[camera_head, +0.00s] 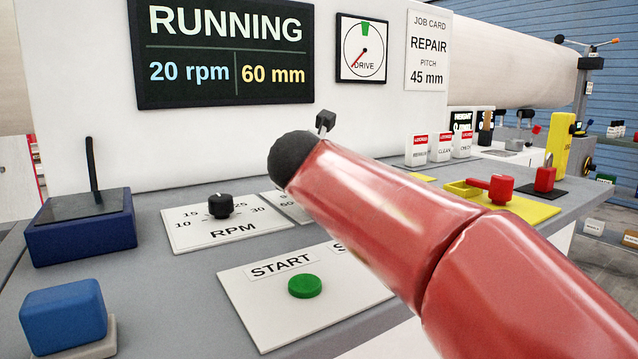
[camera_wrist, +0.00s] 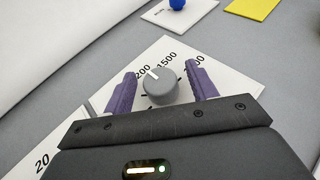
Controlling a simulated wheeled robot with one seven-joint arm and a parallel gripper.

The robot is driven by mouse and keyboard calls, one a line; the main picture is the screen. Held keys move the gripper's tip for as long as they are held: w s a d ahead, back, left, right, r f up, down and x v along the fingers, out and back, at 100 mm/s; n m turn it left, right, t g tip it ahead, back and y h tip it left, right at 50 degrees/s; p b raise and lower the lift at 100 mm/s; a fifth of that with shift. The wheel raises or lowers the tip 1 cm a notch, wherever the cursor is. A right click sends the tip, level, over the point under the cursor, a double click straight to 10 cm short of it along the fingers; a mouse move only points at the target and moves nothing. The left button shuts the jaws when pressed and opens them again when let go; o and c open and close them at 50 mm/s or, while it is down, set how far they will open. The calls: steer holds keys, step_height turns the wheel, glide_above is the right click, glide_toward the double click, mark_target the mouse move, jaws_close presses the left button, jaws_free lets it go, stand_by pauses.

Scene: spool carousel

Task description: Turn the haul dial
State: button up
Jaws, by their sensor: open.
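A round grey dial (camera_wrist: 160,87) with a white pointer line sits on a white plate (camera_wrist: 232,92) in the wrist view. Its pointer aims to the upper left, near a number ending in 200; 1500 stands just right of that. The plate's name is hidden, so I cannot read whether it says haul. My gripper (camera_wrist: 163,86) is open, with one purple finger on each side of the dial. I cannot tell whether the fingers touch it. In the head view my red arm covers the area where my gripper is.
The screen (camera_head: 225,52) reads RUNNING, 20 rpm, 60 mm. The job card (camera_head: 427,50) reads REPAIR, pitch 45 mm. A black RPM knob (camera_head: 221,206), a green START button (camera_head: 305,286) and a blue lever box (camera_head: 82,228) stand on the grey bench. A blue knob (camera_wrist: 177,4) is farther off.

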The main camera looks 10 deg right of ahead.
steer(key=v, duration=0.7)
steer(key=shift+s+a+r, duration=0.1)
steer(key=shift+s+a, duration=0.05)
steer(key=shift+s, duration=0.2)
steer(key=shift+s, duration=0.1)
